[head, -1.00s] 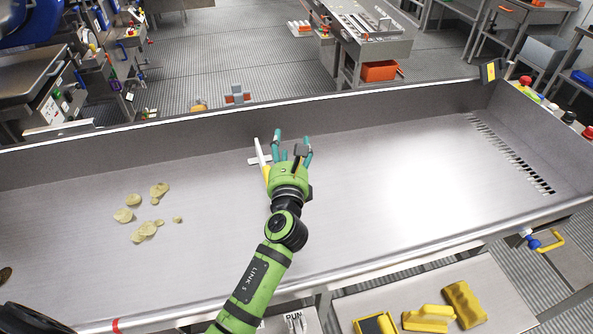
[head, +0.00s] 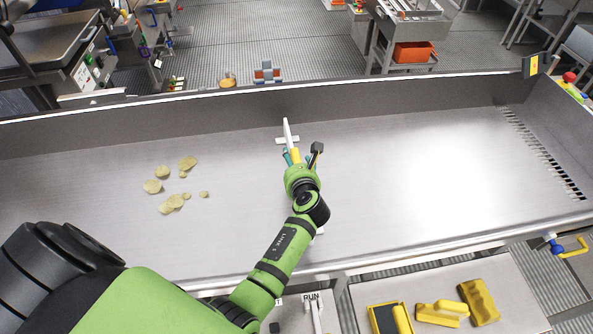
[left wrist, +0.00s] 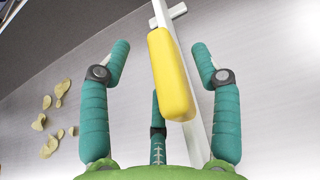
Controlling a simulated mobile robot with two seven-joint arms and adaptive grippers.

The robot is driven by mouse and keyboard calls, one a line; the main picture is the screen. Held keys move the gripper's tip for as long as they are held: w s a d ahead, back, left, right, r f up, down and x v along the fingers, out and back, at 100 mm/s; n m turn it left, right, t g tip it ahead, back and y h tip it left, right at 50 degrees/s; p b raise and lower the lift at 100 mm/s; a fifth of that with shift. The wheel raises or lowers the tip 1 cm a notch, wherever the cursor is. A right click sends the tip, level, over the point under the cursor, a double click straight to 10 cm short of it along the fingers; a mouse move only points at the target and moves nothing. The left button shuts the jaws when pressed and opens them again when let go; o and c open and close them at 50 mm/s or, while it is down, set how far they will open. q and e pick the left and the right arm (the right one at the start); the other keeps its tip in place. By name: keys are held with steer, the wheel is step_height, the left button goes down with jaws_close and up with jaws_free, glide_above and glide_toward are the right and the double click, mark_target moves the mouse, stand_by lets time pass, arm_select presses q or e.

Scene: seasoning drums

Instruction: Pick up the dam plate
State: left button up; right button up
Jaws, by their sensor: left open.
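The dam plate is a thin white piece (head: 288,131) with a short crossbar and a yellow handle (head: 295,155). It is in the wide metal trough, near its far wall. My left gripper (head: 302,155) is open at the handle, with teal fingers on either side. In the left wrist view the yellow handle (left wrist: 172,78) lies between the spread fingers of the gripper (left wrist: 160,50), with gaps visible on both sides. The white part (left wrist: 197,132) continues under the handle toward the palm, where the hand hides its end. My right gripper is not in view.
Several pale chips (head: 172,203) lie on the trough floor to the left. The trough (head: 420,190) is bare to the right, up to a slotted strip (head: 540,150). Its raised far wall stands close behind the plate. Yellow items (head: 440,312) rest on a lower table in front.

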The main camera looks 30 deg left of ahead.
arm_select(q)
steer(key=shift+w+a+f, duration=0.3)
steer(key=shift+w, duration=0.25)
steer(key=shift+s+r, duration=0.1)
steer(key=shift+s, duration=0.05)
steer(key=c, duration=0.5)
jaws_close()
